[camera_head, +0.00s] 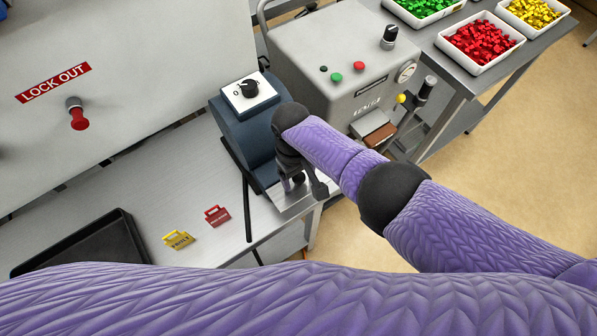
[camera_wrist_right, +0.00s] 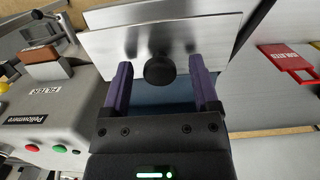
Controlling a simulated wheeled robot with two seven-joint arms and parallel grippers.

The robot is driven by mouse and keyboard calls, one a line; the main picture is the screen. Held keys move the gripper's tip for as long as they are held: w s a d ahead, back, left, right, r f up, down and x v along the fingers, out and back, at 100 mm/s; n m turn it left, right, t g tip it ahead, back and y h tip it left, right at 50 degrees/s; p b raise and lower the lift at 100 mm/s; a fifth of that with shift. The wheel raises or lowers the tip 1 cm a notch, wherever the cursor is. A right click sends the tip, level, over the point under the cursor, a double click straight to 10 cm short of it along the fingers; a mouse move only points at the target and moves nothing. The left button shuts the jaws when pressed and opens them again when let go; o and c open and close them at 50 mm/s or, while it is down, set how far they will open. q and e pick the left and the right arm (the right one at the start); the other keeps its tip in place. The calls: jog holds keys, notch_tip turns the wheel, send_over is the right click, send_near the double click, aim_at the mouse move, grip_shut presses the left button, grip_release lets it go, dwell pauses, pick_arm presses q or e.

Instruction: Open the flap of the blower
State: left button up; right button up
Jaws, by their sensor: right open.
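The blower appears to be the blue housing (camera_head: 247,140) with a black rotary switch (camera_head: 249,88) on a white plate, left of my right forearm. A shiny metal plate, apparently its flap (camera_wrist_right: 105,44), fills the upper middle of the right wrist view. A round black knob (camera_wrist_right: 160,71) sits on it. My right gripper (camera_wrist_right: 161,68) is open, one purple finger on each side of the knob, with visible gaps. In the head view my right gripper (camera_head: 299,182) is at the blower's lower front, partly hidden by its wrist. My left gripper is out of view.
A grey control box (camera_head: 325,55) stands right of the blower, close to my right arm. Red (camera_head: 217,215) and yellow (camera_head: 178,239) lockout tags and a black tray (camera_head: 85,250) lie on the bench. Bins of coloured pieces (camera_head: 480,44) stand at upper right.

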jog(key=r+p, duration=0.1)
jog(key=r, duration=0.2)
jog(key=r+p, duration=0.1)
jog(key=r, duration=0.2)
jog(key=w+r+p, duration=0.1)
jog(key=r, duration=0.2)
jog(key=shift+a+p, duration=0.35)
jog(key=shift+p, duration=0.05)
jog(key=shift+r, duration=0.4)
